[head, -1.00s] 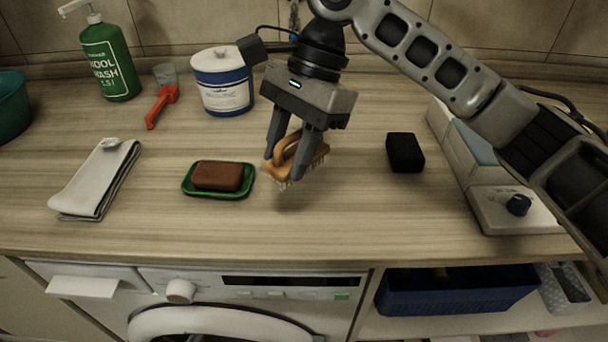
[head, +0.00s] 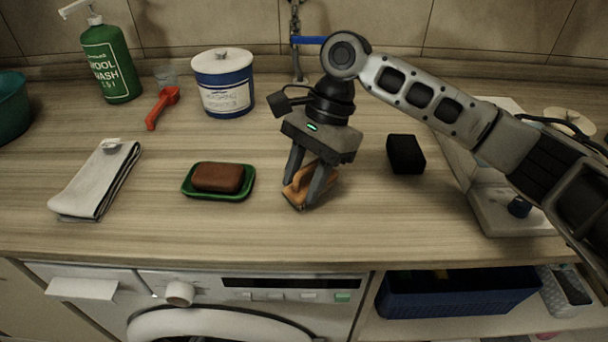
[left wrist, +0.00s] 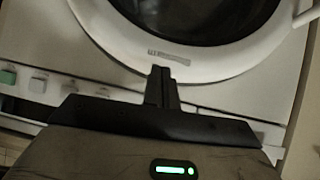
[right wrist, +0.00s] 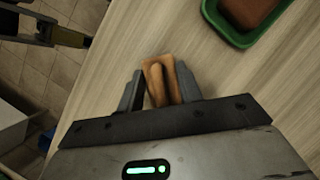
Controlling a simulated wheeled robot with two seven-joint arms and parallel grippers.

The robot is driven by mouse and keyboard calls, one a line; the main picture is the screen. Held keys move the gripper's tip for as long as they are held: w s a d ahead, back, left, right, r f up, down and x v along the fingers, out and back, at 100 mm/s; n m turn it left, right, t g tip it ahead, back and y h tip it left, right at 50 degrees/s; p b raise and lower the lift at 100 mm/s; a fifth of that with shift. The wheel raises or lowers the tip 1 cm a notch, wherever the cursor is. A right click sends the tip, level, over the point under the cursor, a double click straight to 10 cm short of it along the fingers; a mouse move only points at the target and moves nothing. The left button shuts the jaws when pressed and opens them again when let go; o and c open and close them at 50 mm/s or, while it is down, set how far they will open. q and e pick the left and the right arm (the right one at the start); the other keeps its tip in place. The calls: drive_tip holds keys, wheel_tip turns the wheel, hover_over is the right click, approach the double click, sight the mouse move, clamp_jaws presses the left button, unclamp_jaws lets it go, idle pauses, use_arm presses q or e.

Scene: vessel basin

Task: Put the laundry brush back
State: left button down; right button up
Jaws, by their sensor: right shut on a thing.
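The laundry brush (head: 297,193) has an orange-brown wooden body with a raised handle. My right gripper (head: 308,198) is shut on it, pointing down over the counter, right of the green soap dish. I cannot tell whether the brush touches the counter. In the right wrist view the brush (right wrist: 160,80) sits between the two fingers (right wrist: 159,92); its bristles are hidden. My left gripper (left wrist: 162,86) is out of the head view. In the left wrist view its fingers are together and empty, before the washing machine door (left wrist: 190,50).
A green soap dish (head: 219,195) holds a brown bar (head: 217,177). A black block (head: 405,153) lies to the right of my right gripper. The front middle counter is clear.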

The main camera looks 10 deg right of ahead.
drive_tip(key=o, duration=1)
drive_tip(key=shift+c, duration=0.2)
drive_tip(key=v, duration=1.2)
drive_tip(key=shift+a+r, duration=0.1)
drive_tip(key=shift+r, duration=0.05)
